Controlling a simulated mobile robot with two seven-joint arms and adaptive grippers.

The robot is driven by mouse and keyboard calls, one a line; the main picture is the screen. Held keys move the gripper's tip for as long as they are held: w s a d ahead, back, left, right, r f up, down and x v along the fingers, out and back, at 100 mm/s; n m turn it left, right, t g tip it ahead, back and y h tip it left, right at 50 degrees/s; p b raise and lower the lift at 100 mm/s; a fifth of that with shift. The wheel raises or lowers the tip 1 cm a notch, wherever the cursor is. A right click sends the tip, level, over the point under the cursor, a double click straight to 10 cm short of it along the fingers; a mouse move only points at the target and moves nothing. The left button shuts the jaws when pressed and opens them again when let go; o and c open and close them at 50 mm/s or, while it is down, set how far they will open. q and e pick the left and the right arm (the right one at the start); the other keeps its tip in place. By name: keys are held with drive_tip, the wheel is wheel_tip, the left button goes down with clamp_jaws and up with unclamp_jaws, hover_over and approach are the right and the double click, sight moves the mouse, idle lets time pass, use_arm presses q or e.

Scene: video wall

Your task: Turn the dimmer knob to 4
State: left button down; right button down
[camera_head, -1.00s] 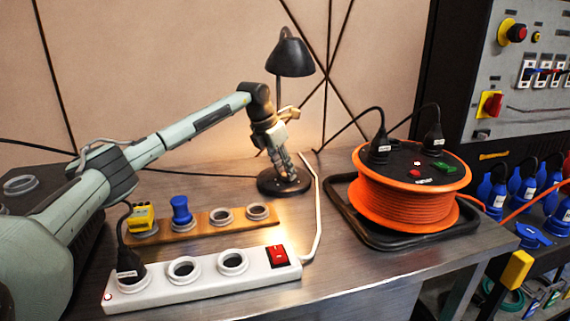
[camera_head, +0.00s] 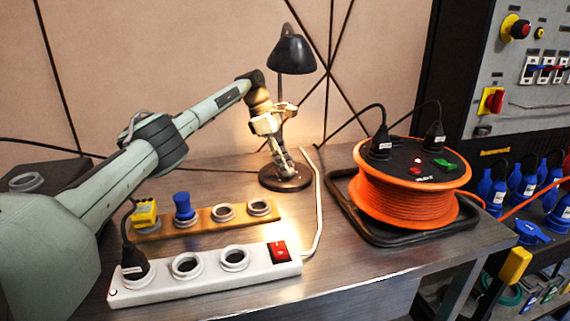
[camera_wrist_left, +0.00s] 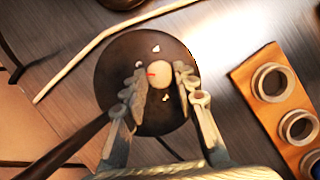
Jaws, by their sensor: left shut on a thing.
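The black desk lamp (camera_head: 291,55) stands at the back of the metal bench. Its round dark base (camera_head: 268,182) also shows in the left wrist view (camera_wrist_left: 112,72). The cream dimmer knob (camera_wrist_left: 158,74) sits on this base, with a short red mark at its left side and small white marks around it, too small to read. My left gripper (camera_head: 287,173) reaches down to the base. In the wrist view its fingers (camera_wrist_left: 165,78) are on either side of the knob, shut on it. In the head view the fingers hide the knob. My right gripper is not in view.
A white power strip (camera_head: 205,290) and a wooden board (camera_head: 155,231) with sockets lie in front of the lamp. An orange cable reel (camera_head: 410,205) on a black frame stands to the right. A white cable (camera_head: 319,200) runs between. A control panel (camera_head: 535,75) is at far right.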

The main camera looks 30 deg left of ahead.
use_arm(q)
drive_tip(key=shift+w+m, duration=0.1)
drive_tip(key=shift+m, duration=0.6)
drive_tip(key=shift+g, duration=0.4)
drive_tip(key=c, duration=1.2)
unclamp_jaws()
